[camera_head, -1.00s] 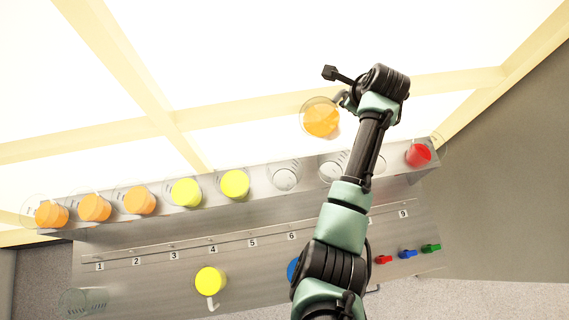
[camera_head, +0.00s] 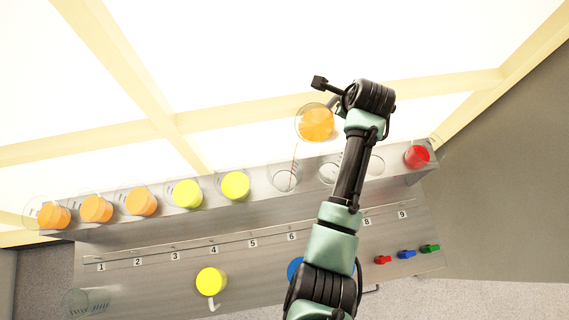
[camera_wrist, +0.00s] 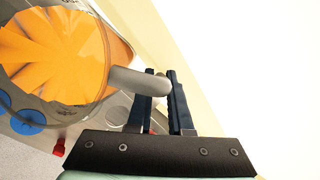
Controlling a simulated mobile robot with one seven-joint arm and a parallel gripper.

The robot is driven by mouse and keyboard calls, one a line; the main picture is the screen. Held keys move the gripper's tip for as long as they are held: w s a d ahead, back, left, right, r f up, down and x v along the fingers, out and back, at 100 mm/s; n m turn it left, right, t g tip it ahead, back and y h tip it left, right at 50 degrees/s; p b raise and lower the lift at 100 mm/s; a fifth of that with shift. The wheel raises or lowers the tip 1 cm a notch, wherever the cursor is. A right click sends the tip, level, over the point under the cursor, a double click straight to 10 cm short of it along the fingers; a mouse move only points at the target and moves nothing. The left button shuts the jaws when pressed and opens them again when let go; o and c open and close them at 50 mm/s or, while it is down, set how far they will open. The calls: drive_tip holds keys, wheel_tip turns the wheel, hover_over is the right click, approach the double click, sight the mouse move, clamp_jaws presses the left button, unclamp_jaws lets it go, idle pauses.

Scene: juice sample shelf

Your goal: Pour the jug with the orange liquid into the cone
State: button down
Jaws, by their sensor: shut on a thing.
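The clear jug with orange liquid (camera_head: 316,125) is held above the row of cones and looks tilted. My gripper (camera_wrist: 161,76) is shut on its grey handle (camera_wrist: 135,82) in the wrist view, with the jug body (camera_wrist: 60,60) at upper left. A thin orange-red streak (camera_head: 294,160) runs from near the jug's lower left rim down to a clear cone (camera_head: 285,179). Any liquid level in that cone is too small to tell. Another clear cone (camera_head: 329,172) is just right of it, partly behind my arm.
On the metal shelf (camera_head: 260,206), cones with orange (camera_head: 97,209), yellow (camera_head: 235,186) and red (camera_head: 416,157) contents stand in the same row. A yellow jug (camera_head: 210,281), a blue jug (camera_head: 295,269) and small coloured valves (camera_head: 406,254) are in front.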

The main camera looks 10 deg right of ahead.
drive_tip(key=shift+s+a+r, duration=0.2)
drive_tip(key=shift+s+r, duration=0.05)
drive_tip(key=shift+w+a, duration=0.1)
drive_tip(key=shift+t+h, duration=0.3)
drive_tip(key=shift+s+a+r, duration=0.15)
drive_tip(key=shift+s, duration=0.1)
drive_tip(key=shift+w, duration=0.1)
drive_tip(key=shift+s+a, duration=0.1)
drive_tip(key=shift+s, duration=0.1)
drive_tip(key=shift+a+r+t+h+b, duration=0.1)
drive_tip(key=shift+t+h+b, duration=0.2)
drive_tip(key=shift+t+h, duration=0.1)
idle(0.6)
